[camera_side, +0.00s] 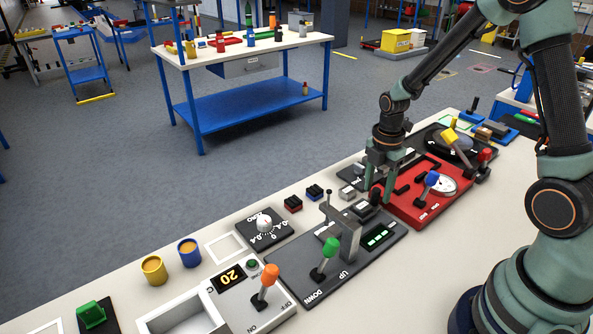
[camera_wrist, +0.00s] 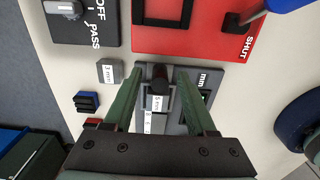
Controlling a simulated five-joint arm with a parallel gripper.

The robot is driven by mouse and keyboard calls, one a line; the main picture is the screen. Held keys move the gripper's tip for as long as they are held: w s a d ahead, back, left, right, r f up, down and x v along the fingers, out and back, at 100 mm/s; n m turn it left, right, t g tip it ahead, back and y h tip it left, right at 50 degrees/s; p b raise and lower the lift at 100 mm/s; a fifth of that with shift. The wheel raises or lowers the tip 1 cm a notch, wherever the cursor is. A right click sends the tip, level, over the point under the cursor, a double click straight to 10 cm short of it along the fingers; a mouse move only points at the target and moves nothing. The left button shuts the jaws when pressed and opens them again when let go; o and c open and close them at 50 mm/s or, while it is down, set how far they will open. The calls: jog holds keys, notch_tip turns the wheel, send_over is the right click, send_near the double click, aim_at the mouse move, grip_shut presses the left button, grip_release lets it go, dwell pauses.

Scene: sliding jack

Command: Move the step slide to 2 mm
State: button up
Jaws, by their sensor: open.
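The step slide (camera_wrist: 157,102) is a grey stepped piece with small mm labels, which I cannot read surely. It sits on a dark panel with an mm display, and a black knob (camera_wrist: 159,74) is at its far end. In the side view the step slide (camera_side: 363,209) lies partly under a grey post's arm, beside the dark panel's green display (camera_side: 378,237). My gripper (camera_side: 380,190) is over the slide's end. In the wrist view my gripper (camera_wrist: 160,77) is open, with the knob and slide between its fingers; I cannot tell contact.
A green UP/DOWN lever (camera_side: 328,252) stands on the same panel. A red panel (camera_side: 425,190) with a blue-knobbed lever adjoins it. A loose grey labelled block (camera_wrist: 110,71) lies left of the slide in the wrist view. Red and blue small blocks are near it.

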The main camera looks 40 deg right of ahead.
notch_tip(320, 180, up, 11)
dwell(0.3)
notch_tip(320, 180, up, 8)
dwell(1.0)
jog(key=s+a+r+m+t, duration=0.1)
jog(key=s+a+m+t, duration=0.4)
jog(key=m, duration=1.3)
jog(key=s+a, duration=0.3)
jog(key=a, duration=0.1)
jog(key=shift+r+t, duration=0.3)
jog(key=shift+r, duration=0.1)
